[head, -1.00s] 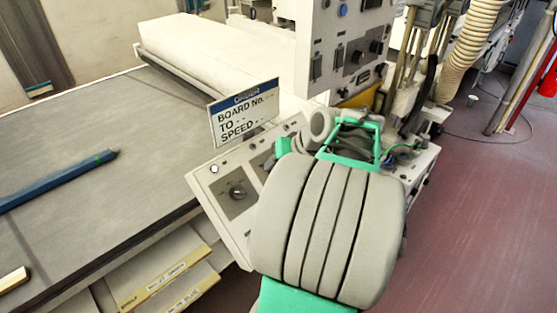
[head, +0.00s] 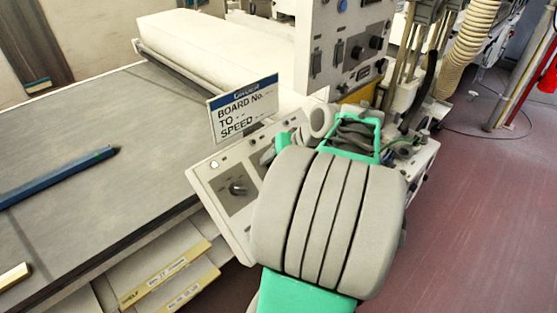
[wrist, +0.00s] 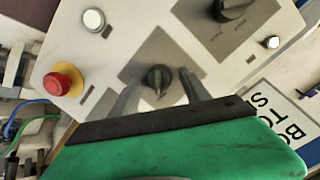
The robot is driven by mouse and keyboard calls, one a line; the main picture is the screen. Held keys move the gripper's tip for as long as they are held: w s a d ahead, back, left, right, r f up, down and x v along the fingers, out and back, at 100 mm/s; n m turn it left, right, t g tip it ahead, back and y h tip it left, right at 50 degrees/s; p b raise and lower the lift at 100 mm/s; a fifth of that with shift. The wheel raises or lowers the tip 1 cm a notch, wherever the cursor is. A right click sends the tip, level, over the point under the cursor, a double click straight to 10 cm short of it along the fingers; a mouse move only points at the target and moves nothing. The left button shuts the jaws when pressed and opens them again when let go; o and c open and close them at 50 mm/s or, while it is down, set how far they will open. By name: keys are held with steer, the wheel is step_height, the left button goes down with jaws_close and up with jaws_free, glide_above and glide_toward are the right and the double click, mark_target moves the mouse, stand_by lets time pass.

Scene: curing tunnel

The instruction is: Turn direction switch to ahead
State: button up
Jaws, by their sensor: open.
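A black rotary knob (wrist: 157,80) sits on a grey plate of the sloping control panel (wrist: 55,50) in the wrist view. My gripper (wrist: 161,74) is open, with one finger on each side of this knob; contact is not clear. A second black rotary knob (wrist: 232,10) shows at the top of the wrist view, and in the head view (head: 238,188). No label is readable, so I cannot tell by name which is the direction switch. In the head view my arm hides the knob between my fingers.
A red button on a yellow base (wrist: 63,83) and a white button (wrist: 93,19) are on the panel left of the knob in the wrist view. A board sign (head: 243,107) stands behind the panel. A flat conveyor bed (head: 80,130) lies at left.

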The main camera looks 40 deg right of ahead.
steer(key=v, duration=0.7)
steer(key=shift+s+r, duration=0.2)
steer(key=shift+r, duration=0.15)
steer(key=shift+d, duration=0.1)
